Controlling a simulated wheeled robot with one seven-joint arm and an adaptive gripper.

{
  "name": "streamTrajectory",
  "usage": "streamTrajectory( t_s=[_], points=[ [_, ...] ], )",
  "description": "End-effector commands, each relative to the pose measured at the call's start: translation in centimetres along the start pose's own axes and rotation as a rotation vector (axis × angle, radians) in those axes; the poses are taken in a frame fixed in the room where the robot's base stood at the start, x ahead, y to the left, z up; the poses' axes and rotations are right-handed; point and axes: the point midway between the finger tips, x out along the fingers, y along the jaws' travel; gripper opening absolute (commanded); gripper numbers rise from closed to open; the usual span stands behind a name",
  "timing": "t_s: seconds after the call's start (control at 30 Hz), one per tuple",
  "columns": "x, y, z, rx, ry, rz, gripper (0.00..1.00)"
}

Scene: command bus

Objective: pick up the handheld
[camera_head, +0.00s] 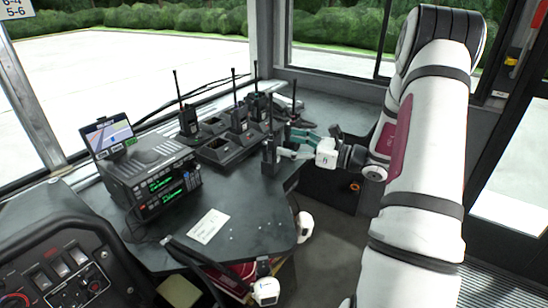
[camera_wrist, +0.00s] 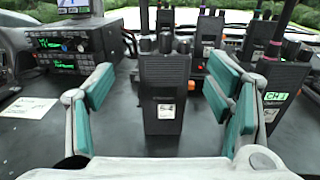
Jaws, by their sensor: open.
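A black handheld radio (camera_head: 270,152) stands upright near the right edge of the dark desk. In the wrist view the same handheld (camera_wrist: 164,95) faces me, with knobs on top and a small white label. My gripper (camera_head: 287,143) is open and level with it, on its right side in the head view. In the wrist view, the teal-padded fingers of my gripper (camera_wrist: 160,92) stand wide apart, left and right of the handheld. A gap shows on each side. I cannot tell how far the fingertips reach past its front face.
A radio console with a screen (camera_head: 155,175) stands left. A white card (camera_head: 208,226) lies on the bare front desk (camera_head: 255,215).

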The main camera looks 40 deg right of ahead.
Motion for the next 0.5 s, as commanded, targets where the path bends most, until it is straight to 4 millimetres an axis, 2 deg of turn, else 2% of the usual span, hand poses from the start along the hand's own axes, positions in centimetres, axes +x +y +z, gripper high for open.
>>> streamTrajectory(
  t_s=[0.23, 0.5],
  points=[
    [1.4, -0.1, -0.1, -0.001, 0.000, 0.001, 0.73],
    [5.0, -0.6, -0.1, -0.001, 0.000, 0.003, 0.73]
  ],
)
